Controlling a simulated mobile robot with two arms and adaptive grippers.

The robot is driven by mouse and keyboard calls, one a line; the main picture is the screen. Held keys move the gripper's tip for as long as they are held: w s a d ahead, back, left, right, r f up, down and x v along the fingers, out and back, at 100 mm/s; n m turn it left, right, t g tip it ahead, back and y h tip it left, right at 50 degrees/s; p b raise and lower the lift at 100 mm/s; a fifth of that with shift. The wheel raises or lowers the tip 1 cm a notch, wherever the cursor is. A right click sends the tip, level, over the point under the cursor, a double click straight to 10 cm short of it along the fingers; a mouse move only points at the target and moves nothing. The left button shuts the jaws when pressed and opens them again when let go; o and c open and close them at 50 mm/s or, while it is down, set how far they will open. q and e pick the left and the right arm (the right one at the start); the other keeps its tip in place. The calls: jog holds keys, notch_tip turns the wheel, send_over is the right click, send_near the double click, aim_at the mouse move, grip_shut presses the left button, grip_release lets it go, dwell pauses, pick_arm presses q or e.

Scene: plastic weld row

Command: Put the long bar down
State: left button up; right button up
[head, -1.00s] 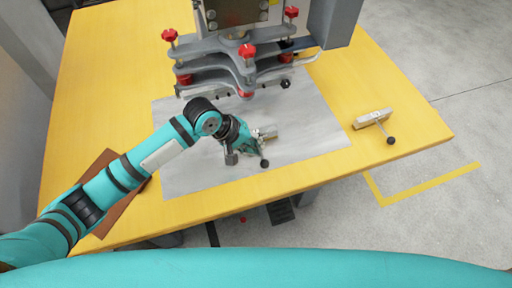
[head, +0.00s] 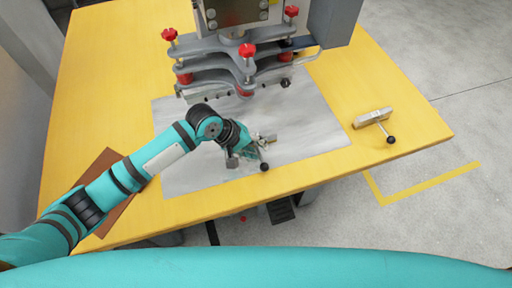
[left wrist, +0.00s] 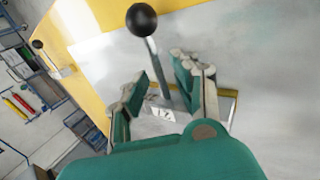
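A metal bar with a thin rod and black ball knob (head: 264,167) is at my left gripper, over the front of the grey mat (head: 316,130). In the left wrist view the bar (left wrist: 158,112) lies below the fingers, with a dark marking on it; its rod rises between them to the ball (left wrist: 142,20). My left gripper (head: 252,150) has its two fingers spread to either side of the rod, with gaps showing in the left wrist view (left wrist: 170,88). Part of the bar is hidden by the fingers. My right gripper is not in view.
A second ball-handled bar (head: 372,118) lies on the yellow table (head: 415,112) right of the mat. A grey press with red knobs (head: 247,50) stands behind the gripper. A brown board (head: 113,212) lies partly under my left arm. The mat's right side is clear.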

pick_arm(q)
jog(key=v, duration=1.2)
jog(key=shift+p, duration=0.3)
